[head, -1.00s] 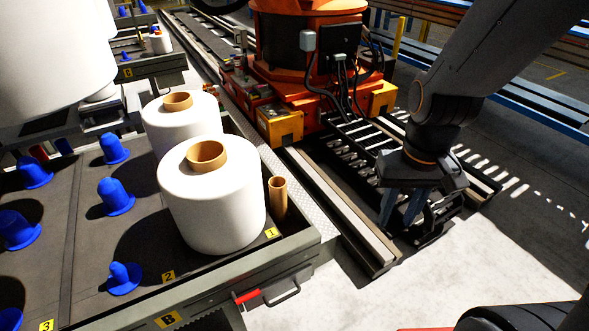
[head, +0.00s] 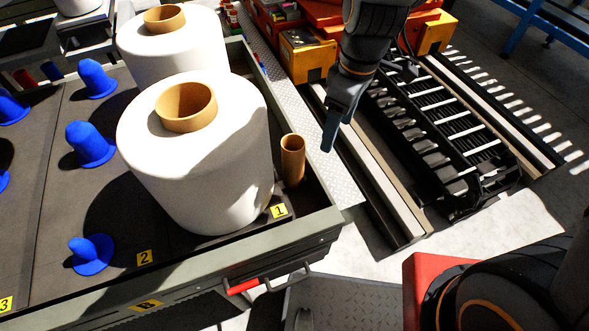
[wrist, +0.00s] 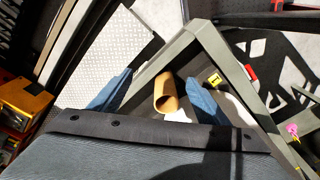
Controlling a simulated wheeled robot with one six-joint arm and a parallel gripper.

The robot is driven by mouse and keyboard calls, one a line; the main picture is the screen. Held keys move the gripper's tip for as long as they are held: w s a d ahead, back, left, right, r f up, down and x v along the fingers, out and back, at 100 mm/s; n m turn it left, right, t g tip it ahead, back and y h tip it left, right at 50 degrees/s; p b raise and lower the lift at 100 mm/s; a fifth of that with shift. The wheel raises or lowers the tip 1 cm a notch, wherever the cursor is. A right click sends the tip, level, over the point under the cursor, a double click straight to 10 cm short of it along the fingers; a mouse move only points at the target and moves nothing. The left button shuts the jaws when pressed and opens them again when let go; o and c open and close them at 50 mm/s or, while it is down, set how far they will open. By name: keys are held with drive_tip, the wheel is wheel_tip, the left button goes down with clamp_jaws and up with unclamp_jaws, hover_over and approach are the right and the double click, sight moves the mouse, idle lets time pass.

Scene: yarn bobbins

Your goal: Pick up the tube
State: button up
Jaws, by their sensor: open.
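The tube (head: 292,160) is a small brown cardboard cylinder. It stands upright in the front right corner of the cart tray, just right of a large white bobbin (head: 200,170). The gripper is empty.
Another white bobbin (head: 165,45) stands behind the first. Several blue pegs (head: 90,145) rise from the tray on the left. The tray rim (head: 320,222) runs close beside the tube. A metal walkway (head: 335,170) lies right of the cart.

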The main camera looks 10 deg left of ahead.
sight(291, 157)
drive_tip(key=a+f+n+b, duration=0.1)
drive_tip(key=a+f+n, duration=0.1)
drive_tip(key=a, duration=0.1)
drive_tip(key=a+f+n+b, duration=0.1)
drive_tip(key=a+f+n, duration=0.1)
drive_tip(key=a, duration=0.1)
drive_tip(key=a+f+n+b, duration=0.1)
drive_tip(key=a+f+n, duration=0.1)
drive_tip(key=a, duration=0.1)
drive_tip(key=shift+w+f, duration=0.2)
drive_tip(key=shift+f, duration=0.1)
drive_tip(key=shift+a+f, duration=0.15)
drive_tip(key=shift+f, duration=0.1)
drive_tip(key=f, duration=0.4)
drive_tip(key=a+f, duration=0.1)
drive_tip(key=f, duration=0.2)
drive_tip(key=shift+a+f, duration=0.1)
drive_tip(key=c, duration=1.1)
